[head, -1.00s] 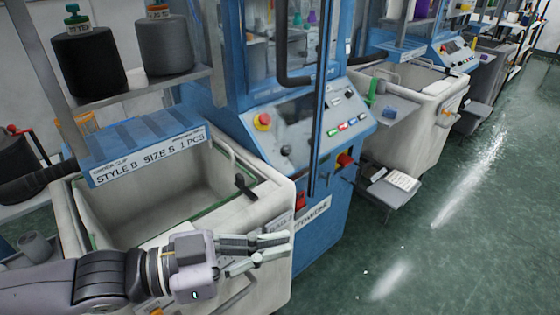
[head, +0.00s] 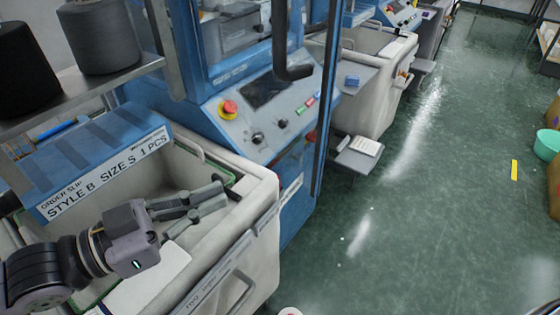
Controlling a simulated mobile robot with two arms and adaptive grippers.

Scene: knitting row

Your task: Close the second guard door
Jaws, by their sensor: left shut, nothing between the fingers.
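The nearest blue knitting machine (head: 225,68) has a glazed guard door (head: 327,100), seen nearly edge-on as a thin dark-blue frame standing out past the control panel. A black bar handle (head: 282,45) shows beside its upper part. I cannot tell which door counts as the second one. My left gripper (head: 222,195) is shut and empty. It appears over the right rim of the pale bin, below and left of the door, apart from it. My right gripper is not in view.
The pale bin (head: 262,190) with an order slip sign (head: 105,172) stands in front of the machine. The control panel (head: 275,110) has a red button. A grey step (head: 357,158) and another bin (head: 372,75) stand beyond. Green floor on the right is mostly clear; a teal tub (head: 547,143) is at the far edge.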

